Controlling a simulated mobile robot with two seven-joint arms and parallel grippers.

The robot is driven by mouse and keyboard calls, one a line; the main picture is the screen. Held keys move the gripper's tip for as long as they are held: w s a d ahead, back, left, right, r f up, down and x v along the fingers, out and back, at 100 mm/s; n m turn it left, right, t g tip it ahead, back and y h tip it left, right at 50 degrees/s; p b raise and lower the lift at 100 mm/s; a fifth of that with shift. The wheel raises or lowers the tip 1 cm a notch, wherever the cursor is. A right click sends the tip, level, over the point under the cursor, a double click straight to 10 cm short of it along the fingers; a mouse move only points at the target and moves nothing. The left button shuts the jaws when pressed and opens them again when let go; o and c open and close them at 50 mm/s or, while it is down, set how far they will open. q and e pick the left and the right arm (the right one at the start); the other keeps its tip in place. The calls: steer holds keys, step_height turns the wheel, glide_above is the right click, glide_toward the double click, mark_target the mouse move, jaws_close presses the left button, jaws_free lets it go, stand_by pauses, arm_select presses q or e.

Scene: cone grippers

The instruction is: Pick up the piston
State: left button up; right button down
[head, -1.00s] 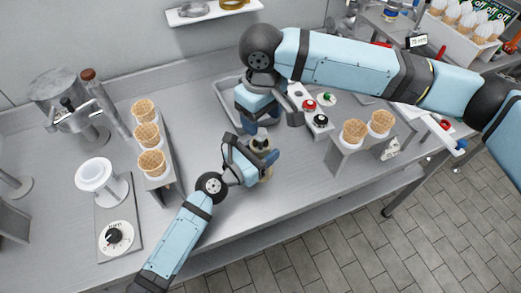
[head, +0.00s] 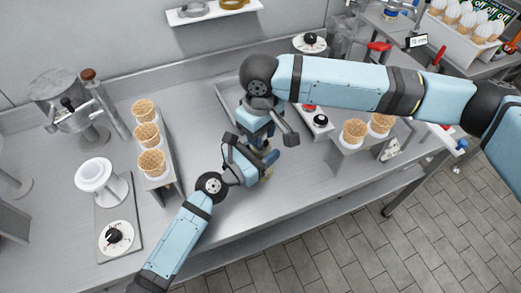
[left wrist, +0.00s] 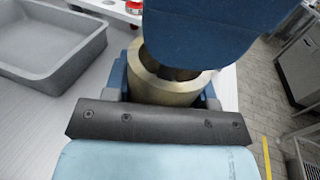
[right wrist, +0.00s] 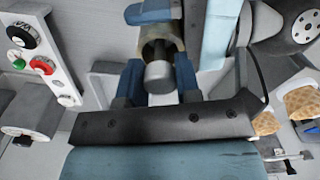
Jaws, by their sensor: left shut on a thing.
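A hollow brass-coloured cylinder (left wrist: 165,90) stands between the fingers of my left gripper (head: 258,165), which is shut on it. In the head view both grippers hide most of the cylinder. My right gripper (right wrist: 158,85) hangs above its mouth, and its blue bulk covers part of the opening in the left wrist view. In the right wrist view a grey, round-ended piston (right wrist: 160,77) shows between my right fingers, in line with the cylinder (right wrist: 160,42). The fingers are apart on either side of it. I cannot tell whether they press on it.
Cones stand in a rack (head: 170,175) at left and a smaller rack (head: 350,150) at right. A grey tray (left wrist: 50,50) and a button box (right wrist: 45,60) lie behind the grippers. A press (head: 75,110) stands far left.

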steer(key=shift+r, duration=0.1)
step_height(320, 180, up, 18)
stand_by(0.5)
arm_select(q)
steer(key=o, duration=1.4)
steer(key=v, duration=1.2)
steer(key=shift+s, duration=0.15)
